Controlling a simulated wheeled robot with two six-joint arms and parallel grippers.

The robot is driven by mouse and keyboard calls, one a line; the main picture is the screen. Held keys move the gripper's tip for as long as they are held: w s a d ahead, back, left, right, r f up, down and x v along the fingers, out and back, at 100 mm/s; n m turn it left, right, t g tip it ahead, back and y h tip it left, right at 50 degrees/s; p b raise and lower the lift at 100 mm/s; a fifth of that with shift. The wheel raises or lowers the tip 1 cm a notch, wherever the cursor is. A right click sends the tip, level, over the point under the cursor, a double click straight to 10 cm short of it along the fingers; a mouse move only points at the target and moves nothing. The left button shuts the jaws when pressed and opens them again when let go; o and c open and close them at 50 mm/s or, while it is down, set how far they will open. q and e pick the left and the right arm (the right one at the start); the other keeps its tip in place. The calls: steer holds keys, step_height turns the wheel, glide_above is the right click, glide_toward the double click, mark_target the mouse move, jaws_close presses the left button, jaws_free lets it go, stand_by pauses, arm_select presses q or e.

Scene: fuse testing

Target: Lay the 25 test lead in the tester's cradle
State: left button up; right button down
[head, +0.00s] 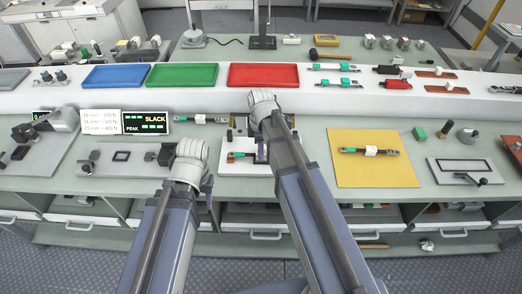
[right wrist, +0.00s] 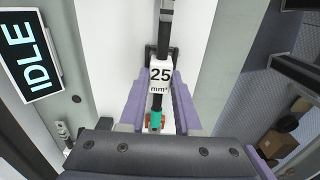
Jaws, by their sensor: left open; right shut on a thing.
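My right gripper (head: 261,150) is over the small white-based tester (head: 238,170) at the middle of the bench. In the head view the lead's green end (head: 235,155) shows left of the gripper. My left gripper (head: 168,154) is open and empty over the grey plate device, its fingers mostly hidden.
An "IDLE" display (right wrist: 30,55) stands left of the lead. A SLACK/PEAK display (head: 146,123) and another tagged lead (head: 201,119) are at the left. A yellow mat (head: 345,175) with another lead lies at the right. Blue, green and red trays (head: 263,76) stand on the shelf behind.

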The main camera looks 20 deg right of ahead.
steer(key=shift+f+b, duration=0.45)
steer(key=shift+f, duration=0.1)
stand_by(0.6)
stand_by(0.8)
steer(key=c, duration=0.5)
jaws_free()
steer(key=shift+r, duration=0.15)
step_height(320, 180, up, 8)
steer(key=p, duration=0.8)
steer(key=shift+f, duration=0.2)
